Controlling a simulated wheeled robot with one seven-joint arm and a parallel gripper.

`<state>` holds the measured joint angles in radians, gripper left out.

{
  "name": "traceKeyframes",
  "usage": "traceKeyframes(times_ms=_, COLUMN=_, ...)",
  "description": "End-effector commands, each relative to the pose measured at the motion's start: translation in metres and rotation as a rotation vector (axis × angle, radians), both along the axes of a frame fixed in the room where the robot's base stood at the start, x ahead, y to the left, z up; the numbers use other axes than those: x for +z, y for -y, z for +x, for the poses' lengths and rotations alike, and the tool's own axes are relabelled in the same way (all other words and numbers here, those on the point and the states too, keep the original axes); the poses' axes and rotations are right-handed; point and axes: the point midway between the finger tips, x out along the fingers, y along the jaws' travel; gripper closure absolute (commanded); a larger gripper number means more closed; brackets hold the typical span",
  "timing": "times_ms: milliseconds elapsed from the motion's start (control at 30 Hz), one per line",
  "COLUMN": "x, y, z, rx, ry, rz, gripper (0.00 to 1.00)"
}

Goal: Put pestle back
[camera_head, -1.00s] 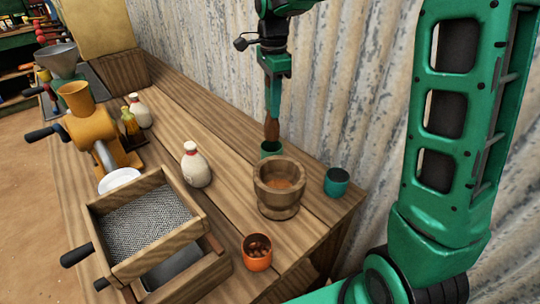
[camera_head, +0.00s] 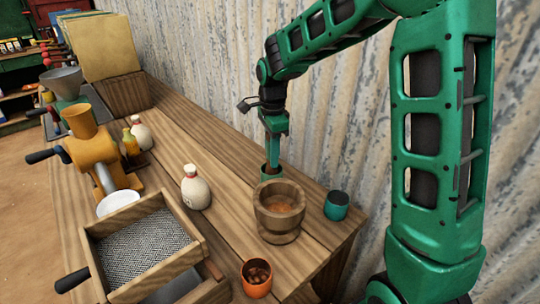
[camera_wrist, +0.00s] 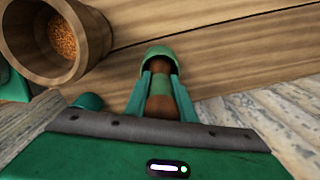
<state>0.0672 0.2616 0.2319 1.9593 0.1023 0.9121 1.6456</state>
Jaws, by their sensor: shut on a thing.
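The brown wooden pestle (camera_wrist: 158,84) is upright between the fingers of my gripper (camera_head: 272,160), which is shut on it. In the wrist view, my gripper (camera_wrist: 162,88) has a finger on each side of the pestle. The pestle's lower end is inside the green holder cup (camera_wrist: 161,51). In the head view this cup (camera_head: 267,176) stands behind the mortar and is mostly hidden by it. Whether the pestle touches the cup's bottom is hidden. The wooden mortar (camera_head: 280,225) holds orange-brown powder and also shows in the wrist view (camera_wrist: 92,60).
A teal cup (camera_head: 337,208) stands right of the mortar, near the table's edge. An orange cup of brown pieces (camera_head: 257,290) is in front. A white bottle (camera_head: 195,192) and a sieve box (camera_head: 205,245) stand left. A corrugated wall (camera_head: 350,120) rises close behind.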

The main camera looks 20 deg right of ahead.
Motion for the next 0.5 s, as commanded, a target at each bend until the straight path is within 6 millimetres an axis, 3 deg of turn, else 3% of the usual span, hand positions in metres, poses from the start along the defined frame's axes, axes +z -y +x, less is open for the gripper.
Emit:
traceKeyframes(times_ms=100, x=-0.0019, y=0.0001, z=0.0000, rx=0.000, ry=0.000, rz=0.000, gripper=1.00)
traceKeyframes(times_ms=133, x=-0.0020, y=0.0001, z=0.0000, rx=0.000, ry=0.000, rz=0.000, gripper=0.72)
traceKeyframes(times_ms=200, x=-0.0018, y=0.0002, z=0.0000, rx=0.000, ry=0.000, rz=0.000, gripper=0.58)
traceKeyframes(times_ms=500, x=-0.0008, y=0.0007, z=0.0001, rx=-0.001, ry=0.000, rz=0.000, gripper=0.58)
